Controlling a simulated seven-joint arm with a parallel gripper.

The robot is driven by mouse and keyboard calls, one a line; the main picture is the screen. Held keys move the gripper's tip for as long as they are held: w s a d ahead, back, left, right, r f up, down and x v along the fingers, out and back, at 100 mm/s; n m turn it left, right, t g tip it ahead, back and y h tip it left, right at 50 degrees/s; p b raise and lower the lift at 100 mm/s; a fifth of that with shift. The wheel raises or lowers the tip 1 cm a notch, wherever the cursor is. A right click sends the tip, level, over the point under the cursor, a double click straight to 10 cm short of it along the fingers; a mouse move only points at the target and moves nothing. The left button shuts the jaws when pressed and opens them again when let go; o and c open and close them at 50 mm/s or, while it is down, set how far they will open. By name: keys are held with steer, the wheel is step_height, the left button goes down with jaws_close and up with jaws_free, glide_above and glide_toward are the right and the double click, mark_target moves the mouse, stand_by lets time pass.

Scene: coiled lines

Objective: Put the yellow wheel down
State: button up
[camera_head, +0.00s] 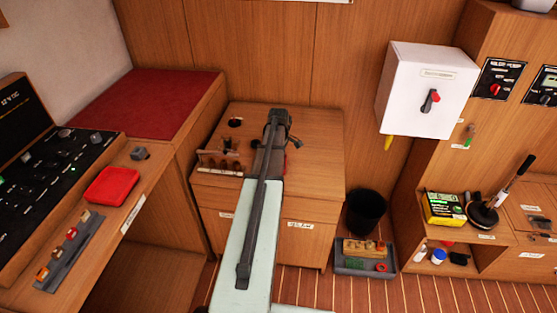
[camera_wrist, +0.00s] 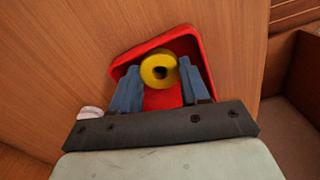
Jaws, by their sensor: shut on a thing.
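In the wrist view, the yellow wheel (camera_wrist: 147,69), a ring with a dark centre hole, sits between the blue fingertips of my gripper (camera_wrist: 159,70). The fingers are shut on it. Behind it is a red tray (camera_wrist: 190,36) with a raised rim, on a wooden surface. The wheel is in front of the tray's inside; I cannot tell whether it touches the tray floor. In the head view, my arm covers the middle of the wooden cabinet top (camera_head: 322,130), and the fingers and wheel are hidden. A small red edge (camera_head: 286,166) shows beside the arm there.
A rack of small items (camera_head: 222,165) stands left of my arm. Another red tray (camera_head: 112,186) lies on the left bench by a control panel. A white switch box (camera_head: 405,80) hangs at right. A black bin (camera_head: 367,210) and grey tray (camera_head: 350,267) are on the floor.

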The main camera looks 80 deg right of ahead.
steer(key=shift+f, duration=0.1)
steer(key=o, duration=0.8)
steer(key=shift+o, duration=0.2)
step_height(320, 180, up, 12)
